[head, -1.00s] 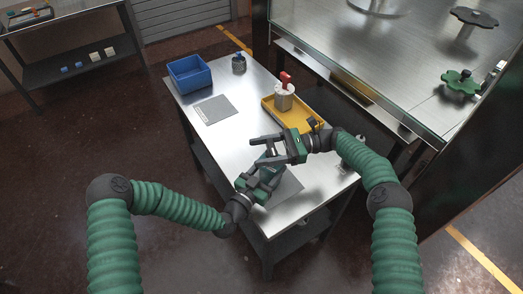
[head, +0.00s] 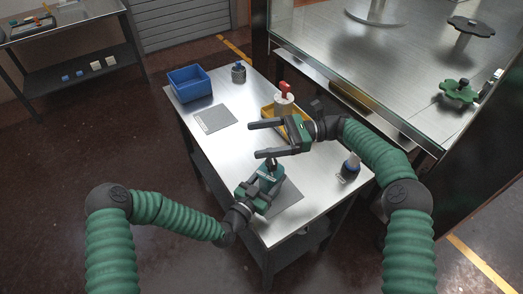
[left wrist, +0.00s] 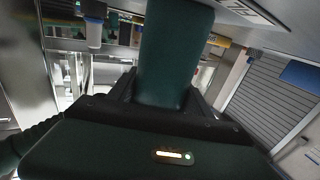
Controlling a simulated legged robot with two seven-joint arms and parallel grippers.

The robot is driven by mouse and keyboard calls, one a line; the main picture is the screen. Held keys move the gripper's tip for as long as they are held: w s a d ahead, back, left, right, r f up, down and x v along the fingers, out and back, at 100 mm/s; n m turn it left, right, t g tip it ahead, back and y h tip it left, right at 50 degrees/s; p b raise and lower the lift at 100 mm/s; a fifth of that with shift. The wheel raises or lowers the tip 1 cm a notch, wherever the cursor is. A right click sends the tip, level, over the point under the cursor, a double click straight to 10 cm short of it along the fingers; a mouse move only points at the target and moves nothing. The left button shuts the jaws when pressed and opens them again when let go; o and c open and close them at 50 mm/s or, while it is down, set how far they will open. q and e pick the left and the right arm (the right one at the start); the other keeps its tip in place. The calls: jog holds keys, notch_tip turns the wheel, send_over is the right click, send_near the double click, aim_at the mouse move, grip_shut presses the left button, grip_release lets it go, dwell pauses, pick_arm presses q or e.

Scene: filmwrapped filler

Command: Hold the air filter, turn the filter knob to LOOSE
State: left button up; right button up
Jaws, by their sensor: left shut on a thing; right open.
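The air filter, a dark green body (head: 267,181) with a darker upper part, stands over the grey mat near the table's front. It also shows as a dark green block in the left wrist view (left wrist: 175,50). My left gripper (head: 258,192) is shut on its lower part, from the left. My right gripper (head: 254,139) is open and empty, its two dark fingers pointing left, behind and above the filter's top in the picture. I see a small dark piece at the filter's top (head: 270,164), probably the knob; its setting is too small to read.
On the metal table (head: 232,152) are a blue bin (head: 188,83), a dark jar (head: 239,73), a grey mat (head: 214,113) and a dark bottle with a pale top (head: 349,169). A pale red-topped container (head: 283,104) stands by a yellow tray (head: 267,111), partly hidden behind my right gripper.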

pick_arm(q)
jog(key=shift+r, duration=0.1)
jog(key=shift+w, duration=0.1)
pick_arm(e)
jog(key=shift+r, duration=0.4)
pick_arm(q)
jog(key=o, duration=1.7)
jog(key=shift+o, duration=0.2)
